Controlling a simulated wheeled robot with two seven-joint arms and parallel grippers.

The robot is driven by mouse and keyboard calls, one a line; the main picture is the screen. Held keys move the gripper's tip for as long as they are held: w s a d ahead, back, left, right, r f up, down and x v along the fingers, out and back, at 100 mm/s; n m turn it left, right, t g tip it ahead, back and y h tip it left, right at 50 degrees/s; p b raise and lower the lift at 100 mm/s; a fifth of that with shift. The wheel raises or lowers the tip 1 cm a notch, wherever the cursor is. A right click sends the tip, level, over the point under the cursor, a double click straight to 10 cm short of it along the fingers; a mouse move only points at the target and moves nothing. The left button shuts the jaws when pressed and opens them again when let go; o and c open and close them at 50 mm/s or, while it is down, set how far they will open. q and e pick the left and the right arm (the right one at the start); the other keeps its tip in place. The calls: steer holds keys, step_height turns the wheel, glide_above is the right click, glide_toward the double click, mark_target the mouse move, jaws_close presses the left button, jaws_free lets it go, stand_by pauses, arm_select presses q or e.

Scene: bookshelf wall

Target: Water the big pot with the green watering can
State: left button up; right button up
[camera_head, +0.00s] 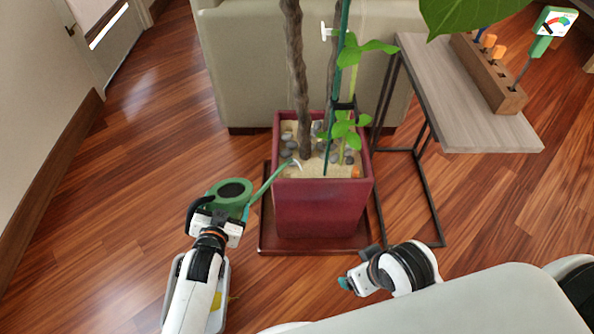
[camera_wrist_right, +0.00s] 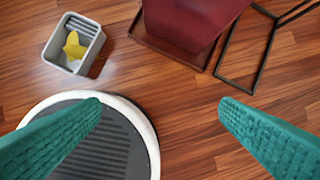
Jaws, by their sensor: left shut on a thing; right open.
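The big pot (camera_head: 320,212) is square and dark red, with sand, pebbles and a plant with thick stems in it. The green watering can (camera_head: 233,190) is left of the pot, and its thin spout (camera_head: 268,184) reaches up to the pot's left rim. The spout's tip is over the sand inside the rim. My left gripper (camera_head: 240,213) is shut on the watering can; its handle is partly hidden by the gripper. My right gripper (camera_wrist_right: 160,118) is open and empty, in front of the pot in the head view. The pot's lower part (camera_wrist_right: 190,20) shows in the right wrist view.
The pot stands on a dark red tray (camera_head: 265,232). A side table (camera_head: 440,75) with a wooden block of tools (camera_head: 485,75) stands right. A beige sofa (camera_head: 235,70) is behind. A grey bin (camera_wrist_right: 85,62) holds something yellow. Floor to the left is clear.

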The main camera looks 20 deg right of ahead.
steer(key=shift+w+a+r, duration=0.1)
steer(key=shift+w, duration=0.05)
stand_by(0.4)
steer(key=shift+p+x, duration=0.85)
steer(key=shift+x, duration=1.2)
